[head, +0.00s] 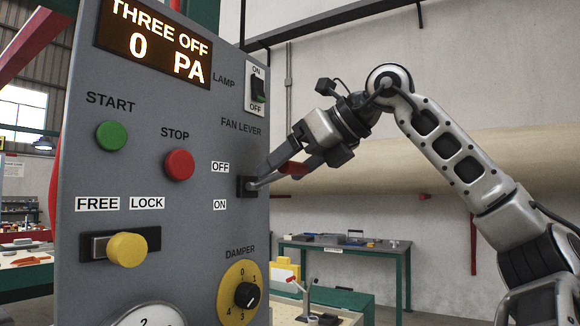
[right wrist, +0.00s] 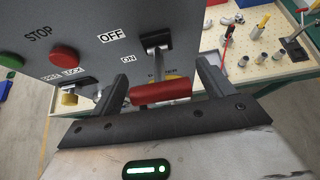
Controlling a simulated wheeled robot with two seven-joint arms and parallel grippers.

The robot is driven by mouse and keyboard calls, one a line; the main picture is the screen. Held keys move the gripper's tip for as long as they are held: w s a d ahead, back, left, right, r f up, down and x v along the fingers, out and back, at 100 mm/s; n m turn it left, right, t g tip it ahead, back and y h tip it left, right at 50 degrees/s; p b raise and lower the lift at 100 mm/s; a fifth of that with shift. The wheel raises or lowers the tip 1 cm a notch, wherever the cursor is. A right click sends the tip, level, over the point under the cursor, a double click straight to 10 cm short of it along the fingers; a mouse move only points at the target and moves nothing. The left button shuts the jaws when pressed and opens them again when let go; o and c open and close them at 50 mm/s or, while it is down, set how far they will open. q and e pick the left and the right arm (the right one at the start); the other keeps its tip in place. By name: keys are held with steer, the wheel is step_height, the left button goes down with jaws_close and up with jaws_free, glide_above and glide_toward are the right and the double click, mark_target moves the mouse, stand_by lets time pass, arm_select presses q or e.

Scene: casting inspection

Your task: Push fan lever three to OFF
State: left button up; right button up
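The fan lever (head: 268,181) sticks out of a black slot on the grey control panel, between the OFF label (head: 220,167) and the ON label (head: 220,205). From the slot it rises slightly to its red handle (head: 293,169). In the right wrist view the red handle (right wrist: 160,90) lies across the gap between my fingers. My right gripper (head: 302,165) is at the handle, its fingers spread either side; I cannot tell whether it touches. The panel display (head: 155,45) reads "THREE OFF" and "0 PA". My left gripper is not in view.
The panel also carries a lamp switch (head: 257,88), green start button (head: 111,136), red stop button (head: 179,165), yellow FREE/LOCK knob (head: 127,249) and damper dial (head: 246,294). A pegboard bench (right wrist: 250,45) with small parts stands beyond.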

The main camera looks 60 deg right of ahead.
steer(key=v, duration=1.6)
